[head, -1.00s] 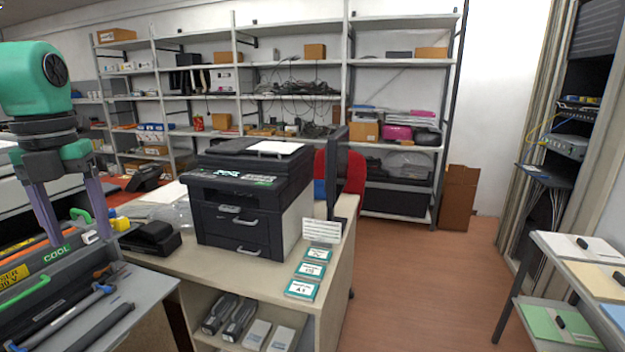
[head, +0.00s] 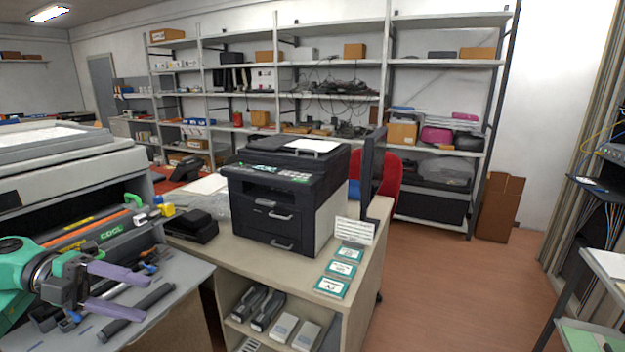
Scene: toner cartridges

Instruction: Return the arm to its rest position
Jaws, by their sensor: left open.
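My left gripper (head: 133,290) is at the lower left of the head view, on a green and grey arm. Its two purple fingers are spread apart with nothing between them, and they point right above the grey worktop (head: 190,285). My right gripper is outside the view. Toner cartridges (head: 258,307) in dark and light grey lie on the shelf inside the desk, well to the right of my gripper.
A black printer (head: 275,205) stands on the beige desk (head: 300,268), with several labelled cards (head: 341,269) to its right. A large open machine (head: 70,190) fills the left side. Dark rods (head: 140,308) lie on the worktop. The floor (head: 430,290) at right is clear.

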